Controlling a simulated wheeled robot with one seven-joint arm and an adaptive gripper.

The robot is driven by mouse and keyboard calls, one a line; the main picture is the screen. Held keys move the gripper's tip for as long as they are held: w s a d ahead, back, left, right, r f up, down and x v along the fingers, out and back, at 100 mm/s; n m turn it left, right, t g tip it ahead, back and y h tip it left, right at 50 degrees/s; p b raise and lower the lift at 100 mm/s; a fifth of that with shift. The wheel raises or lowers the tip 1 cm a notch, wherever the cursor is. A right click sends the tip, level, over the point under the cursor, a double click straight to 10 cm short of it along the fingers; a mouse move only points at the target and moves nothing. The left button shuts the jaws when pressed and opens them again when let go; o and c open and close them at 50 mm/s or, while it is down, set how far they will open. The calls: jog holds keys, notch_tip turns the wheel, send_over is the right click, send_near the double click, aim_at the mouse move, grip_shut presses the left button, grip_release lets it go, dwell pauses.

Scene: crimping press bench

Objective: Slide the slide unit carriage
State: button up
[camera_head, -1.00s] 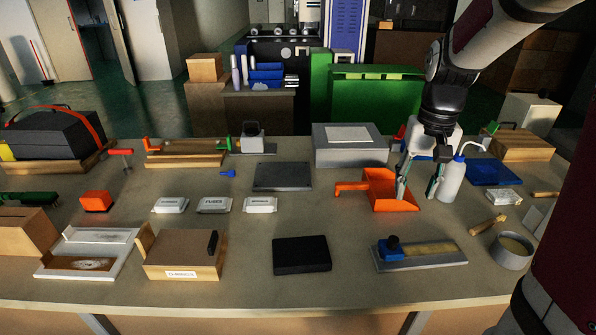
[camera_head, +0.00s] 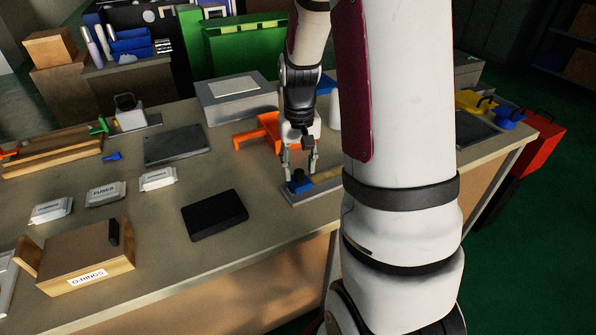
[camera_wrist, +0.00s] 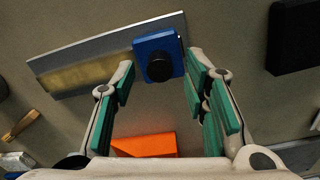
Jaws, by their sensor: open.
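The slide unit is a grey base plate (camera_wrist: 85,70) with a yellowish strip and a blue carriage (camera_wrist: 158,52) topped by a black round knob (camera_wrist: 160,67). In the head view the carriage (camera_head: 299,183) sits at the left end of the base (camera_head: 318,188), which my arm partly hides at the right. My gripper (camera_head: 300,172) is above the carriage, pointing down. In the wrist view its green-padded fingers (camera_wrist: 157,88) are open, with the carriage and knob between and just beyond the tips. No contact shows.
A black flat block (camera_head: 215,214) lies to the left. White packets (camera_head: 105,193) and the O-rings box (camera_head: 85,262) are farther left. The table's front edge is close to the slide unit.

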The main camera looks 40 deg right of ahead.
jog(key=shift+f, duration=0.8)
jog(key=shift+c, duration=0.2)
grip_shut()
jog(key=s+d, duration=0.1)
jog(key=d, duration=0.4)
jog(key=s+d+p, duration=0.1)
jog(key=d, duration=0.4)
jog(key=s+d, duration=0.2)
jog(key=d, duration=0.4)
jog(key=shift+o, duration=0.2)
grip_release()
